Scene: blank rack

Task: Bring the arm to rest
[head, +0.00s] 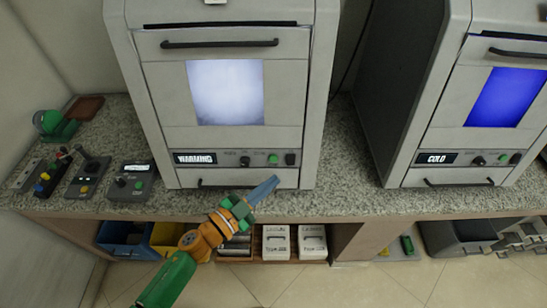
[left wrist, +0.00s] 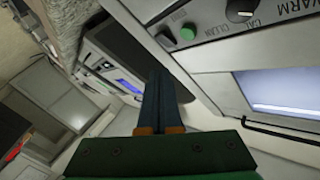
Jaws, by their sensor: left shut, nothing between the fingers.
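My left arm, green and orange, comes in from the bottom of the head view. Its left gripper (head: 264,189) has blue-grey fingers closed together with nothing between them. The fingertips are in front of the lower edge of the warming cabinet (head: 150,130), near its lower handle. In the left wrist view the shut fingers (left wrist: 160,95) point past the warming cabinet's control panel (left wrist: 195,32). I cannot tell from these frames whether they touch the cabinet. My right gripper is not in view.
A second cabinet labelled COLD (head: 385,100) stands to the right on the speckled counter (head: 345,160). Control boxes (head: 133,181) sit at the counter's left. Below are a blue bin (head: 122,236), a yellow bin (head: 166,236) and white boxes (head: 276,243). The floor in front is clear.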

